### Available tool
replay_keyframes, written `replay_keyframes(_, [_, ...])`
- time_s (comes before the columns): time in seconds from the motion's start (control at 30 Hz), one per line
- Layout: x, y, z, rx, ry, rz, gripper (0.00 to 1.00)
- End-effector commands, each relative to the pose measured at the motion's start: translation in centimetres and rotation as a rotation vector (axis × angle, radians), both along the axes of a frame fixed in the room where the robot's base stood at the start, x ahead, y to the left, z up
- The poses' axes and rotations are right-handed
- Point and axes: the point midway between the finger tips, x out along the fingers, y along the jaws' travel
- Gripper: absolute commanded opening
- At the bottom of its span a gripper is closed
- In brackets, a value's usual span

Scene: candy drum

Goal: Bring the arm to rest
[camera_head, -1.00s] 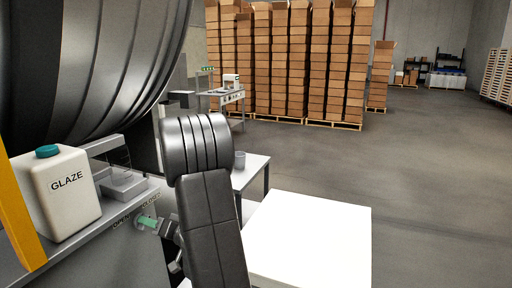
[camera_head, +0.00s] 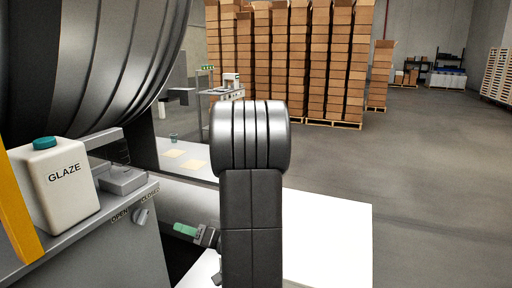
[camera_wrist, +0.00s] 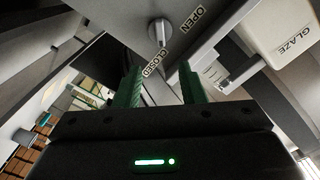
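My arm stands upright in the middle of the head view and hides part of the tables behind it. My gripper (camera_head: 198,234) is low beside the drum's control panel, with green fingers pointing left. In the wrist view my gripper (camera_wrist: 158,88) has its two green fingers apart with nothing between them. A pale knob (camera_head: 141,215) sits on the panel between the OPEN and CLOSED labels, clear of the fingers. The knob also shows in the wrist view (camera_wrist: 160,32); I cannot tell its exact setting.
The large dark drum (camera_head: 95,65) fills the upper left. A white GLAZE jug (camera_head: 58,185) with a teal cap stands on the panel housing behind a yellow post (camera_head: 20,210). A white tabletop (camera_head: 330,235) lies right of my arm. Open floor (camera_head: 430,190) extends further right.

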Motion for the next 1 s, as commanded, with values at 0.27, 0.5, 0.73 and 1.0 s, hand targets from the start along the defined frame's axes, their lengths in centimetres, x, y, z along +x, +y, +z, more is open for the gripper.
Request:
replay_keyframes(0.27, [0.7,2.1,0.1,0.000,-0.001,0.006,0.36])
replay_keyframes(0.5, [2.0,5.1,0.1,0.000,-0.001,0.006,0.36])
replay_keyframes(0.73, [3.4,8.4,0.2,0.000,-0.001,0.006,0.36])
replay_keyframes(1.0, [5.1,12.7,0.1,-0.005,-0.013,0.004,0.36])
